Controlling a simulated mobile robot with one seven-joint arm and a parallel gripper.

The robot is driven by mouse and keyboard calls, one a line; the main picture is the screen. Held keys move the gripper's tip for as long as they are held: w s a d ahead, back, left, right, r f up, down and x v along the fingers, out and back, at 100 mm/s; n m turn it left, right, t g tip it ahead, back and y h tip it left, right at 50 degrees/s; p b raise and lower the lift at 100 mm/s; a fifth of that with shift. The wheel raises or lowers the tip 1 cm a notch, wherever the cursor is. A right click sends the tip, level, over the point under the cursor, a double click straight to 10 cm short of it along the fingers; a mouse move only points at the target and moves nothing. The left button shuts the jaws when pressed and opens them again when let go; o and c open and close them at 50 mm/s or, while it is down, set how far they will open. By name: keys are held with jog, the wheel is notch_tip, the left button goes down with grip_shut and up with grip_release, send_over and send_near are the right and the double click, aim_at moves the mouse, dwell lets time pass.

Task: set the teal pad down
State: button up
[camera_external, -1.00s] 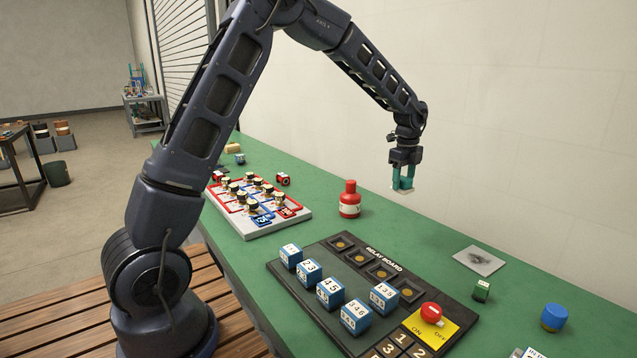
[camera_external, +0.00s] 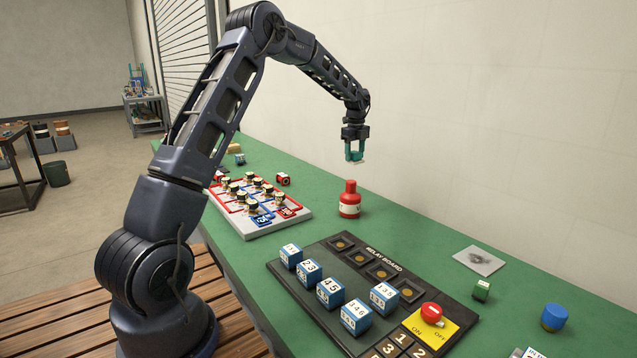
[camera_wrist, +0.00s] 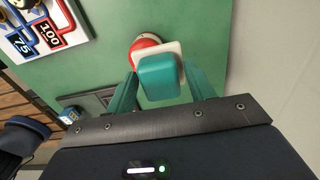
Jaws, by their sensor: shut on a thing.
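In the external view the pad is small and hard to tell from the fingers. The pad touches nothing below it. In the wrist view it partly hides the red bottle (camera_wrist: 142,45).
A white board with several dark-topped pieces (camera_external: 298,222) lies left of the bottle. The relay board (camera_external: 340,253) with blue number blocks is in front. Bare green bench (camera_external: 400,225) lies between.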

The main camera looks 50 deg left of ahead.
jog(key=s+a, duration=0.2)
jog(key=a, duration=0.8)
jog(key=s+a, duration=0.2)
jog(key=a, duration=0.9)
notch_tip(320, 180, down, 20)
jog(key=shift+s+d+f, duration=0.1)
jog(key=shift+s, duration=0.05)
jog(key=o, duration=0.9)
jog(key=shift+f, duration=0.1)
jog(key=shift+o, duration=0.5)
